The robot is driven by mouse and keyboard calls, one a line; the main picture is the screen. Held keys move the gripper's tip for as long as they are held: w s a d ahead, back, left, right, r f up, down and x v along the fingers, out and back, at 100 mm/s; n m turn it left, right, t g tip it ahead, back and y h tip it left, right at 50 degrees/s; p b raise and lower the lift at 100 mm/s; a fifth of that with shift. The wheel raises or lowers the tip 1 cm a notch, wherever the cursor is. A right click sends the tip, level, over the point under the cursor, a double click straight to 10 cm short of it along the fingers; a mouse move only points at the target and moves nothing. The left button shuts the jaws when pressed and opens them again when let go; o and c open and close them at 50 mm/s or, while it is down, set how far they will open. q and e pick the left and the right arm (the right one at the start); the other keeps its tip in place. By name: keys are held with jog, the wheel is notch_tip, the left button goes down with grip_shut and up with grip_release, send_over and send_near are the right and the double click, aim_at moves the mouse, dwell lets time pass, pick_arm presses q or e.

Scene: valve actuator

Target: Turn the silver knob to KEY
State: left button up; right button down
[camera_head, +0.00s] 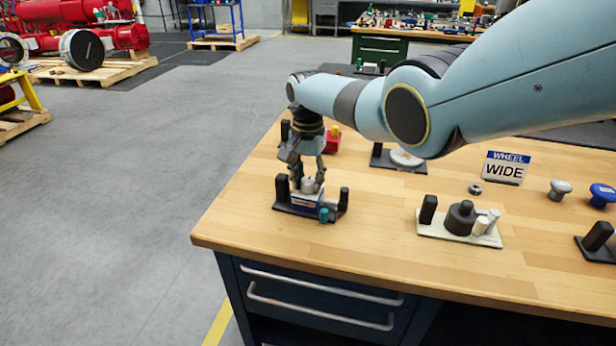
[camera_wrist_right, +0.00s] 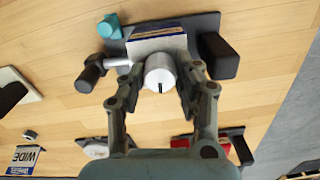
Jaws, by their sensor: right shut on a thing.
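The silver knob (camera_wrist_right: 160,74) is a round metal cap with a dark line mark on its face. It sits on a small unit with a blue and white label (camera_wrist_right: 158,42) on a dark base plate. My right gripper (camera_wrist_right: 162,76) is shut on the silver knob, one finger on each side. In the head view the right gripper (camera_head: 308,180) points down over the knob (camera_head: 309,185) near the table's left front corner. I cannot read the label on the unit, so the KEY position is not clear. My left gripper is not in view.
Black posts (camera_head: 343,198) and a teal knob (camera_head: 323,215) stand close beside the unit. A white plate with a dark knob (camera_head: 460,217) lies to the right, with a "WHEEL WIDE" sign (camera_head: 504,168) behind it. Table space between the two plates is clear.

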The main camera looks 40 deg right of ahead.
aim_at(308, 180)
jog(key=shift+n, duration=0.6)
jog(key=c, duration=0.9)
grip_release()
jog(key=shift+c, duration=0.2)
jog(key=shift+r, duration=0.1)
notch_tip(308, 180, up, 12)
